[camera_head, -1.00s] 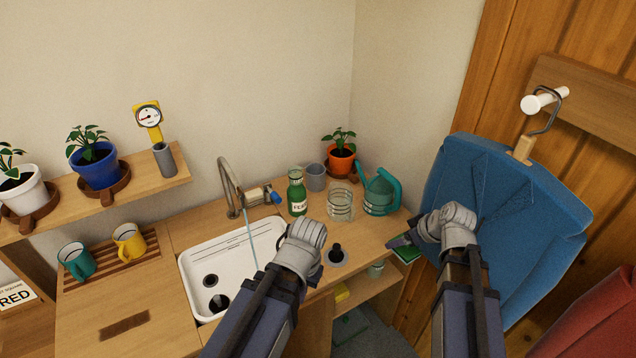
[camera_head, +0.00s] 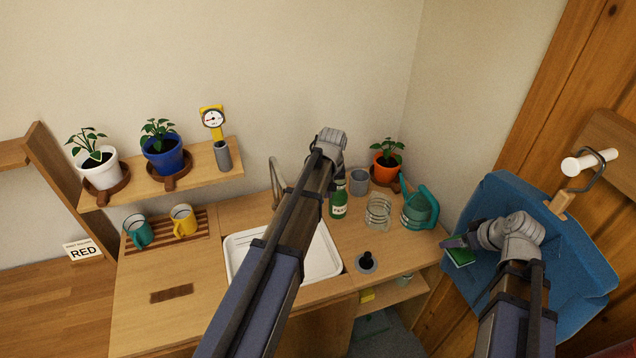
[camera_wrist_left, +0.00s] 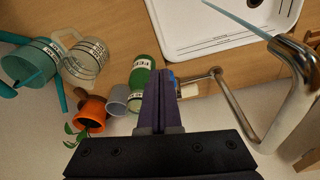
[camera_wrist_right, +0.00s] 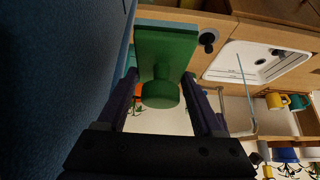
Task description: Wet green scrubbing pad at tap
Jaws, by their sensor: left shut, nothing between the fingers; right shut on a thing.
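The green scrubbing pad (camera_wrist_right: 166,45) is a flat green block with a round knob. My right gripper (camera_wrist_right: 160,86) is shut on the knob; the pad also shows in the head view (camera_head: 460,257), in front of the blue cloth and away from the sink. The tap (camera_head: 276,180) arches over the white sink (camera_head: 322,257). A thin stream of water (camera_wrist_right: 243,72) runs from it in both wrist views. My left gripper (camera_wrist_left: 160,76) is shut and empty, beside the tap's blue handle (camera_wrist_left: 171,79). I cannot tell whether they touch. In the head view my left arm hides the handle and part of the sink.
An orange plant pot (camera_head: 385,165) stands behind.

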